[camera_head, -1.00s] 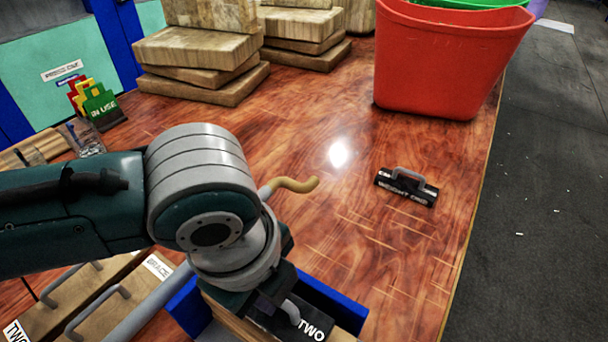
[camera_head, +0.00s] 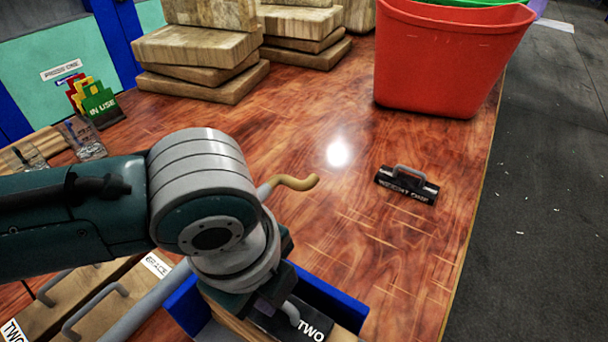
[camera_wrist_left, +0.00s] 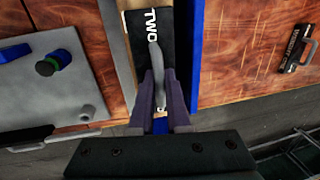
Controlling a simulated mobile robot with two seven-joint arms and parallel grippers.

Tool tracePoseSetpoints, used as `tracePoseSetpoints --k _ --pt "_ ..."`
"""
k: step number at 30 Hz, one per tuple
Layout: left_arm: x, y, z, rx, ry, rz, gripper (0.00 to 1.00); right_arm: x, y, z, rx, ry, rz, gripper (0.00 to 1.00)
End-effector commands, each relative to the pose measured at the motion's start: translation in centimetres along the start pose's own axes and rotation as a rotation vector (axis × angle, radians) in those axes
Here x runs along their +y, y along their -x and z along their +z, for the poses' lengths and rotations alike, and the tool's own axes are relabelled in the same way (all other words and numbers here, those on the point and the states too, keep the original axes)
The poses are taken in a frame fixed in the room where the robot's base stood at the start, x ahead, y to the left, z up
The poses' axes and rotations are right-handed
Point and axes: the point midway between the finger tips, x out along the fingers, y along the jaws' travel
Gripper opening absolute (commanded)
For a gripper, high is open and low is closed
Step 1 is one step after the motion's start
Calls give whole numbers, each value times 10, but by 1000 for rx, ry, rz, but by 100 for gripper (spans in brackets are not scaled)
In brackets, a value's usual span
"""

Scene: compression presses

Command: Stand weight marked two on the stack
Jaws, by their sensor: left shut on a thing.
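The black weight marked two (camera_head: 272,322) lies on light wood between blue side walls at the bottom of the head view. In the left wrist view the weight (camera_wrist_left: 150,50) shows its white TWO lettering and grey handle. My left gripper (camera_head: 268,298) is above it, partly hidden by my own wrist in the head view. In the left wrist view my left gripper's purple fingers (camera_wrist_left: 161,108) are shut on the grey handle. Whether the weight touches the wood beneath it I cannot tell. My right gripper is not in view.
A red bin (camera_head: 445,60) and stacked wooden slabs (camera_head: 195,48) stand at the back. Clear glasses (camera_head: 85,140) are at the left.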

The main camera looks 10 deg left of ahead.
Motion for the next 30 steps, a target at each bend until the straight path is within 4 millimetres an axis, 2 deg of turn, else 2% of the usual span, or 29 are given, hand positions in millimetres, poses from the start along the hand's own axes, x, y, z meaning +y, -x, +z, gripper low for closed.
tracePoseSetpoints --k 4,5,13,23,26,30 --pt "-2 -1 -1 2 0 -6 0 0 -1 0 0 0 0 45" --pt "-2 0 -1 2 0 -6 18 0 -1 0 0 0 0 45" --pt "-1 -1 0 1 0 -2 48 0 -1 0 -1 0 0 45" --pt "1 2 0 0 -1 3 50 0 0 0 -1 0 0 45" --pt "0 16 0 1 -2 -1 50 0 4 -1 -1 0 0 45" --pt "0 44 0 1 -2 -3 50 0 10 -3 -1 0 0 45"
